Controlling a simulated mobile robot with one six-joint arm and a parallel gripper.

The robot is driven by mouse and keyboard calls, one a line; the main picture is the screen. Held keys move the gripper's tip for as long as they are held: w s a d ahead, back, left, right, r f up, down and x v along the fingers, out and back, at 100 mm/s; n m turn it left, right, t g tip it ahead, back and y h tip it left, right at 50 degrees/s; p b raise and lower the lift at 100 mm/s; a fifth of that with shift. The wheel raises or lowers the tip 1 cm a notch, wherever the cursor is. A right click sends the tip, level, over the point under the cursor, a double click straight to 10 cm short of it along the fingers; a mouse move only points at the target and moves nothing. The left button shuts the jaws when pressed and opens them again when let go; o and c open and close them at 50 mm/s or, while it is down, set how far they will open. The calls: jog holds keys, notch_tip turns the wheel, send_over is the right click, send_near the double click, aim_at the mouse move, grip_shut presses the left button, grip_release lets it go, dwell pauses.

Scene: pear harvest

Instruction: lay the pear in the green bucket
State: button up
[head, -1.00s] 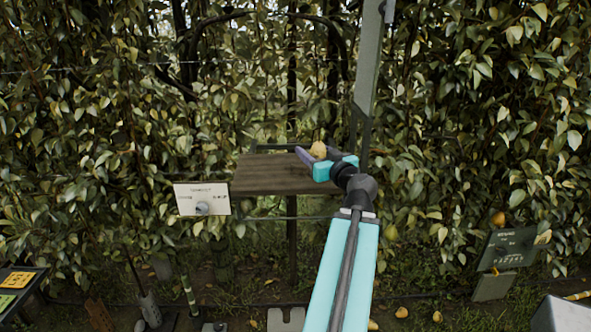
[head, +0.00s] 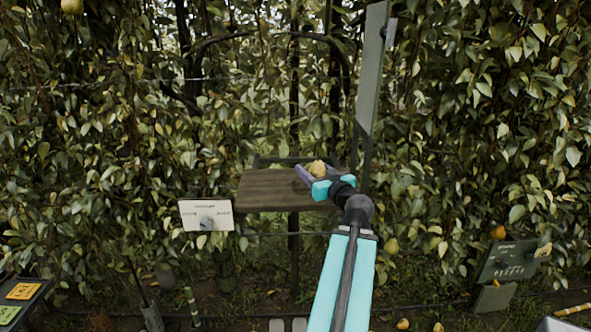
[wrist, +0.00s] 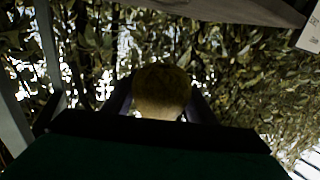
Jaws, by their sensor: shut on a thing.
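The pear (head: 317,168) is yellow and sits between the fingers of my gripper (head: 312,174), which is shut on it. In the head view they are in front of, or over, the right part of a brown wooden shelf. Whether the pear touches the shelf I cannot tell. The wrist view shows the pear (wrist: 162,91) from close up, dark and brownish, between the two fingers. No green bucket shows in either view.
The wooden shelf (head: 270,194) stands before the leafy hedge. A white panel with a knob (head: 206,215) is at its left, a grey post (head: 372,75) at its right. A dark panel (head: 506,262) stands at the right. Coloured cards on a tray (head: 24,291) are at the lower left.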

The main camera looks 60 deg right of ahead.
jog(key=shift+w+d+f+p, duration=0.25)
jog(key=shift+w+p, duration=0.25)
jog(key=shift+p, duration=2.1)
jog(key=w+d+f, duration=0.1)
jog(key=w, duration=0.1)
jog(key=w+d+f, duration=0.2)
jog(key=w, duration=0.1)
jog(key=w+d+f, duration=0.1)
jog(key=w+f, duration=0.1)
jog(key=shift+w+d, duration=0.2)
jog(key=shift+w+d+f, duration=0.25)
jog(key=shift+w+d, duration=0.05)
jog(key=shift+w, duration=0.1)
jog(key=shift+w+d+f+p, duration=0.3)
jog(key=shift+w+d+f, duration=0.15)
jog(key=shift+w+f, duration=0.35)
jog(key=shift+f, duration=0.1)
jog(key=o, duration=1.2)
